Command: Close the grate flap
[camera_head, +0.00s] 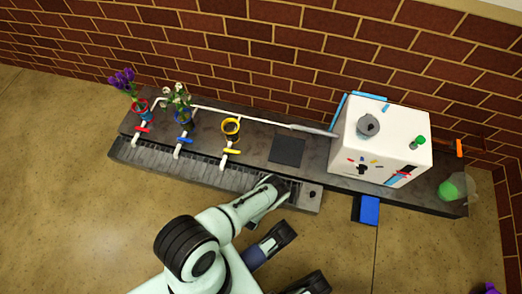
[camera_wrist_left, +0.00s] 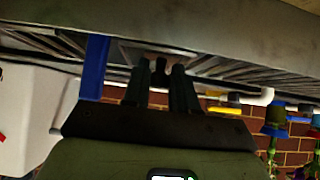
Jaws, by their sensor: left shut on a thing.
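A long slatted drain grate (camera_head: 190,170) runs along the counter's front edge, and its slats also show in the wrist view (camera_wrist_left: 40,48). My left gripper (camera_head: 283,184) is at the grate's right end, beside a dark section that looks like the flap. In the wrist view my left gripper (camera_wrist_left: 161,68) is shut on a small brownish part, apparently the flap's edge. The fingers hide much of it, and I cannot tell the flap's angle.
A white box-shaped machine (camera_head: 382,140) stands right of the grate, with a blue block (camera_head: 369,210) below it. Coloured pots with flowers (camera_head: 178,100), white taps (camera_head: 226,160) and a dark square pad (camera_head: 287,150) are behind the grate. A brick wall (camera_head: 280,60) backs the counter.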

